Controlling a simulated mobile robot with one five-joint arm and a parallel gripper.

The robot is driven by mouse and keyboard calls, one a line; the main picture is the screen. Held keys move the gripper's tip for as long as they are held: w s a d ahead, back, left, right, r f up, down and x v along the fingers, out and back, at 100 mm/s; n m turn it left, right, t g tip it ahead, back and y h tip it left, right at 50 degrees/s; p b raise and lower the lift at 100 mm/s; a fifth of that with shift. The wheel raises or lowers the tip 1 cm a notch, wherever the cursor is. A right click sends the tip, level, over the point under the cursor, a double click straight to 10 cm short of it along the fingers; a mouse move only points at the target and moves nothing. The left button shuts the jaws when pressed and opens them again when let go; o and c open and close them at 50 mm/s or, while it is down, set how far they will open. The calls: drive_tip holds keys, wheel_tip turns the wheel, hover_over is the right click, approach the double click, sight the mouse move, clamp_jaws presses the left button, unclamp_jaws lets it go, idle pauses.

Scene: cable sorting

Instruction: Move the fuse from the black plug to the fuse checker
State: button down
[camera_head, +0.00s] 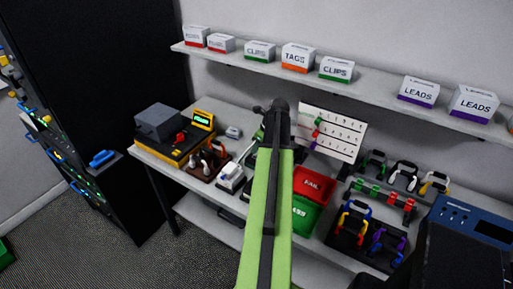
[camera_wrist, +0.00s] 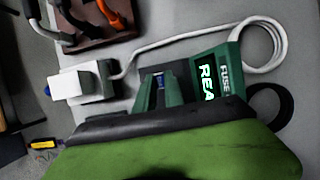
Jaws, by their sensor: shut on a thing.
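My gripper (camera_wrist: 159,86) shows in the wrist view with its two green fingers close together. They are shut on a small fuse (camera_wrist: 158,80), mostly hidden between them. The fuse checker (camera_wrist: 228,64) is a green box with a lit display reading "REA", partly cut off by my gripper. A dark part beside the display lies right behind my fingertips; I cannot tell whether the fuse touches it. The black plug cannot be made out; a loop of black cable (camera_wrist: 283,98) shows at the right. In the head view my arm hides the gripper.
A white plug (camera_wrist: 88,84) with a coiled white cable lies left of my fingers. A brown rack (camera_wrist: 100,32) with cables stands behind it. In the head view, red (camera_head: 314,184) and green (camera_head: 304,216) bins stand right of my arm, below a shelf (camera_head: 380,88) of boxes.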

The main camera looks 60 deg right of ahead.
drive_tip(key=shift+f, duration=0.1)
drive_tip(key=shift+f+b, duration=0.35)
drive_tip(key=shift+b, duration=0.1)
idle(0.4)
drive_tip(key=shift+f+b, duration=0.3)
drive_tip(key=shift+f, duration=0.15)
idle(0.5)
drive_tip(key=c, duration=1.3)
unclamp_jaws()
drive_tip(key=shift+c, duration=0.2)
drive_tip(key=shift+o, duration=0.2)
drive_tip(key=o, duration=0.5)
